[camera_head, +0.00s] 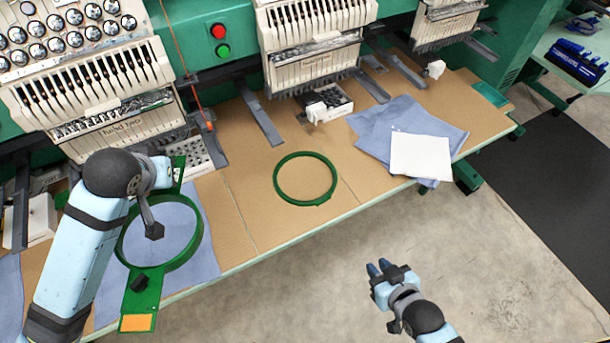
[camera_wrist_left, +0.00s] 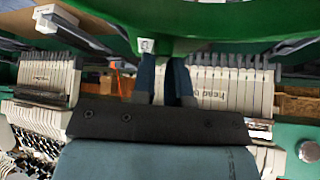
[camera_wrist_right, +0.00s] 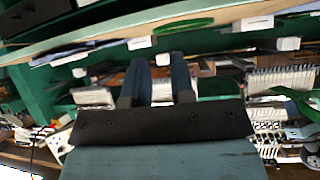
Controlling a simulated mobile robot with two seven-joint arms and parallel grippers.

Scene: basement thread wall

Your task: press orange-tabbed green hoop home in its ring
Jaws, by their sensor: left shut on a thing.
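The green hoop (camera_head: 124,252) with an orange tab (camera_head: 137,323) is at the left of the head view, over blue cloth (camera_head: 202,262). A green bracket end (camera_head: 178,165) shows at its far side. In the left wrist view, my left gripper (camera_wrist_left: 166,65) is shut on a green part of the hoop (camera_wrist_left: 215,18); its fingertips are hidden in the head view. I cannot tell whether the hoop touches the table. Another green ring (camera_head: 304,203) lies flat and empty mid-table. My right gripper (camera_head: 379,267) is open and empty, in front of the table edge.
Embroidery machine heads (camera_head: 315,30) line the back, with metal arms (camera_head: 262,120) reaching over the brown tabletop (camera_head: 240,190). Blue cloths (camera_head: 375,125) and a white sheet (camera_head: 420,156) lie at the right. Table around the empty ring is mostly clear.

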